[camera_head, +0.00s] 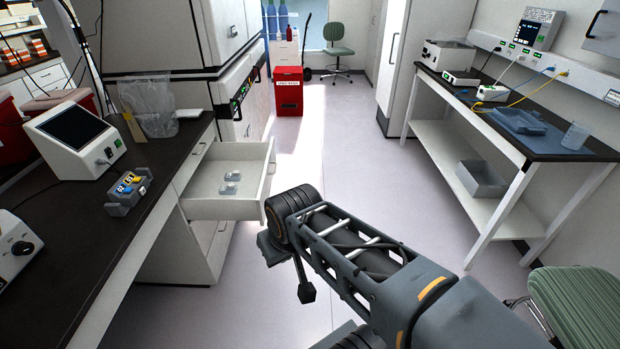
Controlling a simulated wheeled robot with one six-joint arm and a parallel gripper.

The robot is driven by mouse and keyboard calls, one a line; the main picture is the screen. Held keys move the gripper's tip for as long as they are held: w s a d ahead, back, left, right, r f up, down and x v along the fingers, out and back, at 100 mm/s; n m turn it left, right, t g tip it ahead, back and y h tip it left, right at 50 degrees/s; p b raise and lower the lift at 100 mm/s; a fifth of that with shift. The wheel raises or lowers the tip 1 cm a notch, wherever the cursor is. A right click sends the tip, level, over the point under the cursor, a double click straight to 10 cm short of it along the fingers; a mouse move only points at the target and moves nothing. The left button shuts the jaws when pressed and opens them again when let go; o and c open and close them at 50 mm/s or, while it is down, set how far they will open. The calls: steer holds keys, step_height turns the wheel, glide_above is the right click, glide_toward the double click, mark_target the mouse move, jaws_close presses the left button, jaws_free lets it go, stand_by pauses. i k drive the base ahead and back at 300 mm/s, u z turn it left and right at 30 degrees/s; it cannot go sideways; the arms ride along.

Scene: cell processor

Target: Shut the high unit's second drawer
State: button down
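One drawer (267,172) stands pulled out of the white drawer unit (200,252) under the left bench. Its front panel faces right, and two small clear containers (230,182) lie inside. More white fronts show below it, flush with the unit. I cannot tell from this view which drawer of the unit it is. My gripper (289,268) hangs at the end of my dark grey arm, just right of and nearer than the open drawer's front. It appears apart from the drawer. The wrist partly hides it, so its fingers cannot be judged.
The dark left bench (75,215) holds a monitor device (75,135) and a small rack (128,190). A red cabinet (288,92) stands at the back. A table (480,118) and a green stool (580,305) are on the right. The middle floor is clear.

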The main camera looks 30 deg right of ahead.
mark_target(200, 200)
steer(key=z, duration=1.05)
steer(key=i, duration=1.65)
steer(key=z, duration=0.65)
steer(key=k, duration=1.05)
steer(key=u, duration=1.6)
steer(key=i, duration=0.5)
